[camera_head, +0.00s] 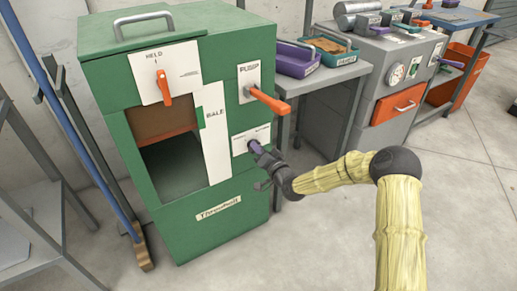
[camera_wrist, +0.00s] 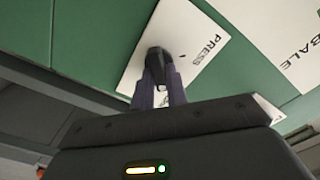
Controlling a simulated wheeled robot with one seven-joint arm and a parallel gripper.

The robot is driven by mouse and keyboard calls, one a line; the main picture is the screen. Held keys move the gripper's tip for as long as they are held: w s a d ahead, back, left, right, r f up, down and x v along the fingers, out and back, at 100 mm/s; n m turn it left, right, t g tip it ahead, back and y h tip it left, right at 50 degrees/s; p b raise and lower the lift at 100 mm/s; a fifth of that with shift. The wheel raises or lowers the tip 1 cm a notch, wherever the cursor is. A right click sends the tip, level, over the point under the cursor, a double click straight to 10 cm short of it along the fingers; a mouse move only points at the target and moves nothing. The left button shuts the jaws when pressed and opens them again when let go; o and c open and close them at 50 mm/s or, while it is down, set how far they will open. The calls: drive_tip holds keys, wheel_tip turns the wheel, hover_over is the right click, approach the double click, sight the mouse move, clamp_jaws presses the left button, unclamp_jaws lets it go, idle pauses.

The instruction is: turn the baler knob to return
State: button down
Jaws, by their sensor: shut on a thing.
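The green baler (camera_head: 190,110) stands left of centre in the head view. Its white knob plate (camera_head: 262,133) is on the lower right of the front; the wrist view shows this plate (camera_wrist: 210,45) with the word PRESS. The dark baler knob (camera_wrist: 155,58) sticks out of the plate between my purple fingers. My gripper (camera_head: 258,151) is at the plate in the head view and hides most of the knob. In the wrist view my gripper (camera_wrist: 160,80) is shut on the knob. The other word on the plate is not readable, so the knob's setting is unclear.
An orange lever (camera_head: 268,101) juts out just above my gripper. Another orange handle (camera_head: 163,88) is under HELD. The baler's front opening (camera_head: 172,165) is at left. A grey bench (camera_head: 335,85) with bins stands to the right. The floor (camera_head: 330,235) in front is clear.

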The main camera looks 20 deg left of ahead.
drive_tip(key=shift+f, duration=0.1)
drive_tip(key=c, duration=1.4)
unclamp_jaws()
drive_tip(key=p+v, duration=0.4)
drive_tip(key=v, duration=1.3)
drive_tip(key=shift+s, duration=0.2)
drive_tip(key=shift+d, duration=0.2)
